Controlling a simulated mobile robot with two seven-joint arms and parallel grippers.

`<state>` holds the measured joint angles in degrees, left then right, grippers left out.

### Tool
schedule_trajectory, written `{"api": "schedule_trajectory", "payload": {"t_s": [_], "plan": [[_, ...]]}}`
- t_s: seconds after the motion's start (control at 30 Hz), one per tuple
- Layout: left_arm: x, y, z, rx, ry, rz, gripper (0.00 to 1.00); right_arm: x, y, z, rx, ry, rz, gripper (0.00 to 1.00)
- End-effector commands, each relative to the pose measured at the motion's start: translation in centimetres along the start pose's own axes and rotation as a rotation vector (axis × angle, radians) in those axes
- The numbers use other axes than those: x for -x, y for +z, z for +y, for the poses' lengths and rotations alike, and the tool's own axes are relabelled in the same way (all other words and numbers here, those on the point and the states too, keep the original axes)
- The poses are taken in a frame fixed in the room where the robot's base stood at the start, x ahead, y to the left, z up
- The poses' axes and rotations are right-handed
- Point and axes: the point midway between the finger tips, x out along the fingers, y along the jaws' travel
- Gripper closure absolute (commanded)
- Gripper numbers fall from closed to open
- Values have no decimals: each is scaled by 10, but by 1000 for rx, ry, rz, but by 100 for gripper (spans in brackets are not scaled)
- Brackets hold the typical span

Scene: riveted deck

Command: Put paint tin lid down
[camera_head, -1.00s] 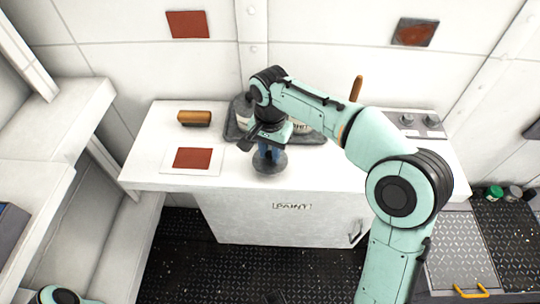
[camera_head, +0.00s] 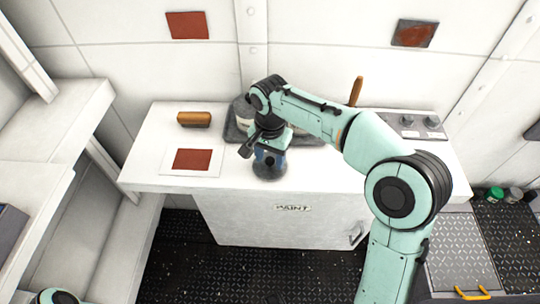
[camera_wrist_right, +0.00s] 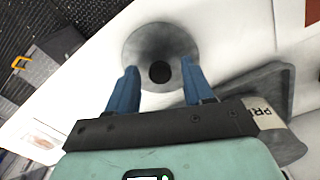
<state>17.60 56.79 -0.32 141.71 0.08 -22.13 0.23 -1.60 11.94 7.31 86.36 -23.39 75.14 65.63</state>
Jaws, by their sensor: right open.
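The paint tin lid (camera_head: 265,174) is a grey round disc that appears to lie flat on the white counter, near its front edge. In the right wrist view the lid (camera_wrist_right: 150,42) shows a dark round middle. My right gripper (camera_head: 268,160) is directly over the lid and hides part of it. Its blue fingers are open in the wrist view (camera_wrist_right: 159,70), one on each side of the dark middle, with a gap between. My left gripper is out of view.
A dark grey tray (camera_head: 232,132) with paint tins stands behind the gripper. A brown-handled brush (camera_head: 195,118) and a red sample card (camera_head: 192,159) lie to the left. A knobbed panel (camera_head: 420,124) is at the right.

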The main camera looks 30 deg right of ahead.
Motion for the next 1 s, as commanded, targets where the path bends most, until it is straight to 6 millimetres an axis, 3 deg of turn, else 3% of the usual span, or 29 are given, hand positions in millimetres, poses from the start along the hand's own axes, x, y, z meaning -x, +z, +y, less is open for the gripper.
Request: {"api": "schedule_trajectory", "payload": {"t_s": [0.17,0.4,0.6,1.0], "plan": [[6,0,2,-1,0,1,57,27,0,-1,0,-4,3,49],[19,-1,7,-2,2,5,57,81,0,-1,0,-5,2,49],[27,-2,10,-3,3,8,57,112,0,-1,1,-3,2,49],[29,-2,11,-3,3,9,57,122,0,0,0,0,1,49]]}}
